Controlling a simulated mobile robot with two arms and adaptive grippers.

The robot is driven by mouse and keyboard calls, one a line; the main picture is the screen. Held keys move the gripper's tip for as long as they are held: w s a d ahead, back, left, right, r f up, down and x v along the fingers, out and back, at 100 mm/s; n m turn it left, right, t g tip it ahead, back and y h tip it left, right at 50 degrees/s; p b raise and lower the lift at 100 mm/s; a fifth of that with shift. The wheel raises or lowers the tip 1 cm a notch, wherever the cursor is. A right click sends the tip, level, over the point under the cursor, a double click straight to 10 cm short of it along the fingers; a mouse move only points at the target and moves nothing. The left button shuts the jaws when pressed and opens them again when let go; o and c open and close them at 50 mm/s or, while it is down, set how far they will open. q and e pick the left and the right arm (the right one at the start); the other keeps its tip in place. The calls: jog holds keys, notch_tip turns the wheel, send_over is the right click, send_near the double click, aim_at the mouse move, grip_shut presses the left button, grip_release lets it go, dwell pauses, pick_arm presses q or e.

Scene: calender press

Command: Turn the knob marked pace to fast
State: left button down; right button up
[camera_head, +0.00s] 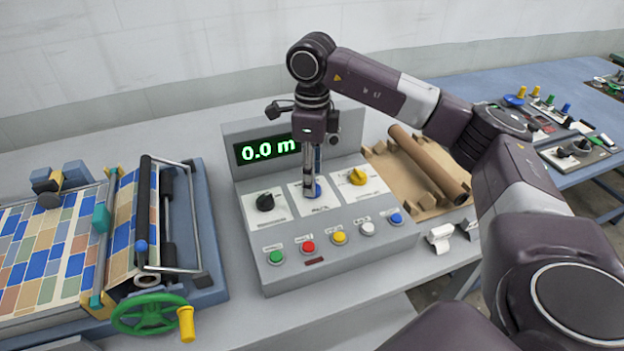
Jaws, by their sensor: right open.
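A grey control box (342,248) stands on the table with three knobs on white plates: a black knob (265,201) on the left, a blue knob (317,192) in the middle and a yellow knob (357,177) on the right. The lettering is too small to read, so I cannot tell which is marked pace. My right gripper (311,191) points straight down at the blue knob with its fingers open. The fingers hide part of this knob, and I cannot tell whether they touch it. My left gripper is out of view.
The box has a display (268,149) reading 0.0 m, partly hidden by my gripper, and a row of coloured buttons (308,247) in front. A press with a green handwheel (150,313) stands left. A brown roll (428,164) lies right, behind my arm.

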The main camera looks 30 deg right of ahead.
notch_tip(320, 180, up, 10)
dwell(0.3)
dwell(0.4)
